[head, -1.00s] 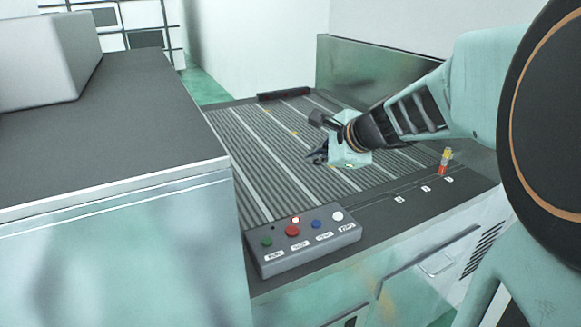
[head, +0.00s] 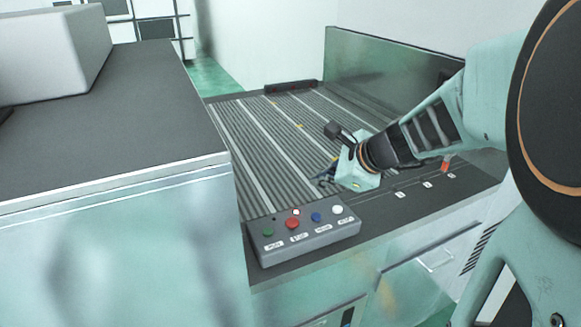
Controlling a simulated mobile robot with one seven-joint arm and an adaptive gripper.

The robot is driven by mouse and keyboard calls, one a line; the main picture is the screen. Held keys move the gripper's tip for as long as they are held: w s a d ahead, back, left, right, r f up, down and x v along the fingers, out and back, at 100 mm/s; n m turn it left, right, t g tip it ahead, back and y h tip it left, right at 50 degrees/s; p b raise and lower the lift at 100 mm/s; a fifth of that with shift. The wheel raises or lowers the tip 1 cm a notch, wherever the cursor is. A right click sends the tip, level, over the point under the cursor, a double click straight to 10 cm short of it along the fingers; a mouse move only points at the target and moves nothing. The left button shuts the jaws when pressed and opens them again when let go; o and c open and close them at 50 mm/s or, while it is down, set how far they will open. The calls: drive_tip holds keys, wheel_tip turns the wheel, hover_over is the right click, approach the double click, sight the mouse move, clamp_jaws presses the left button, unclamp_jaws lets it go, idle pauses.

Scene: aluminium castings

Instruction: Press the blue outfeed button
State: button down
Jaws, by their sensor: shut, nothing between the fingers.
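The blue button (head: 316,217) is on a grey control box (head: 300,248) at the front edge of the slatted bed. It sits between a red button (head: 292,224) and a white button (head: 337,210); a green button (head: 268,232) is at the left end. The labels under them are too small to read. My gripper (head: 324,182) is shut and empty, above the slatted bed just behind the box. Its dark fingertips are apart from the blue button, and its wrist partly hides them.
The slatted bed (head: 262,150) is largely clear behind the box. A dark-topped cabinet (head: 120,135) with a pale box (head: 45,60) on it stands at left. A raised panel (head: 385,72) bounds the bed at back right. A small red item (head: 446,167) shows beside my arm.

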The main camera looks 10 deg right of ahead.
sight(318, 217)
wheel_tip(318, 217, down, 8)
drive_tip(key=b, duration=0.6)
drive_tip(key=shift+r, duration=0.15)
idle(1.0)
drive_tip(key=shift+f+b, duration=0.4)
drive_tip(key=shift+b, duration=0.15)
drive_tip(key=shift+f+b, duration=0.45)
drive_tip(key=shift+f, duration=0.05)
idle(0.3)
drive_tip(key=shift+r, duration=0.15)
drive_tip(key=shift+r+p, duration=0.8)
wheel_tip(318, 217, up, 5)
drive_tip(key=p, duration=0.4)
drive_tip(key=shift+r, duration=0.1)
